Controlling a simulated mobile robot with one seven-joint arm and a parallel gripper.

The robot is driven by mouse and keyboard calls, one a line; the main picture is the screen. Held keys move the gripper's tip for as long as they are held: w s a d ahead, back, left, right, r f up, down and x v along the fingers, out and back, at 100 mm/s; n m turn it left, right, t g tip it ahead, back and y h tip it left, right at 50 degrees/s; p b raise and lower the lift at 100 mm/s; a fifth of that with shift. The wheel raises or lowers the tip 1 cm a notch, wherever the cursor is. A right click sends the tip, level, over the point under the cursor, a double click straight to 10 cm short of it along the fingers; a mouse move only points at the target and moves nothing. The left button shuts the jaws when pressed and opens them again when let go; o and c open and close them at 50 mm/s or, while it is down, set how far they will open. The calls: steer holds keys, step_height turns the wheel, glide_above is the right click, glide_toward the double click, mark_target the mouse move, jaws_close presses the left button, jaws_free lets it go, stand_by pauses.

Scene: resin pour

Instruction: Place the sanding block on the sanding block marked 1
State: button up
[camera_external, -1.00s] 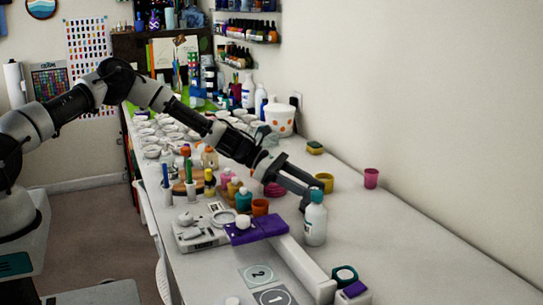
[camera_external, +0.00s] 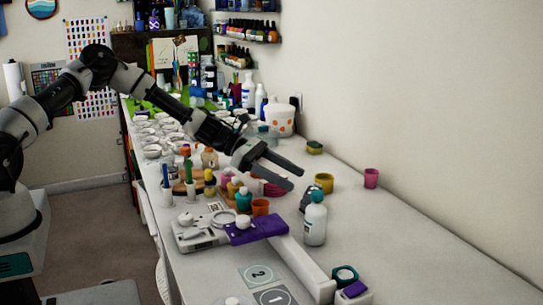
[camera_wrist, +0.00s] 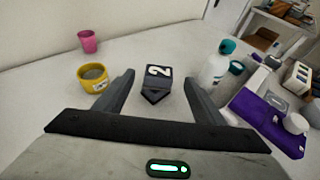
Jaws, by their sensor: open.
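A dark grey block with a white 2 on it (camera_wrist: 157,80), probably a sanding block, sits on the table ahead of my gripper (camera_wrist: 157,92) in the wrist view, between the lines of the fingers. In the external view the block (camera_external: 323,181) is between the yellow cup and the white bottle. My gripper (camera_external: 296,178) is open and empty, held above the table left of the block. Square cards marked 2 (camera_external: 258,274) and 1 (camera_external: 273,297) lie near the front. The card marked 1 is cut off by the lower edge, and I see no block marked 1.
A white bottle with a teal cap (camera_external: 315,224) stands close to the block. A yellow cup (camera_external: 324,186) and pink cup (camera_external: 371,178) are behind. A purple item (camera_external: 256,229), scale (camera_external: 200,236) and long white bar (camera_external: 300,268) are in front.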

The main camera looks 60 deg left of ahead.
steer(key=v, duration=0.5)
steer(key=s+d+r+m+g+y, duration=0.25)
steer(key=s+d+r+m, duration=0.2)
steer(key=s+m, duration=0.3)
steer(key=s+d+r+m+g+y, duration=0.1)
steer(key=s+d+r+m+g, duration=0.25)
steer(key=s+d+m, duration=0.35)
steer(key=s+a+r+m+y, duration=0.2)
steer(key=s+r+m, duration=0.1)
steer(key=s, duration=0.5)
steer(key=s+a+r+m+t+y, duration=0.1)
steer(key=s+r+m, duration=0.3)
steer(key=s, duration=0.5)
steer(key=s+a+r+m+t+y, duration=0.1)
steer(key=s+a+r+m+y, duration=0.1)
steer(key=s, duration=0.7)
step_height(320, 180, up, 2)
steer(key=m+y, duration=0.1)
steer(key=m, duration=0.2)
steer(key=shift+a+r, duration=0.2)
steer(key=shift+a, duration=0.15)
steer(key=shift+s+m, duration=0.1)
steer(key=shift+m, duration=0.15)
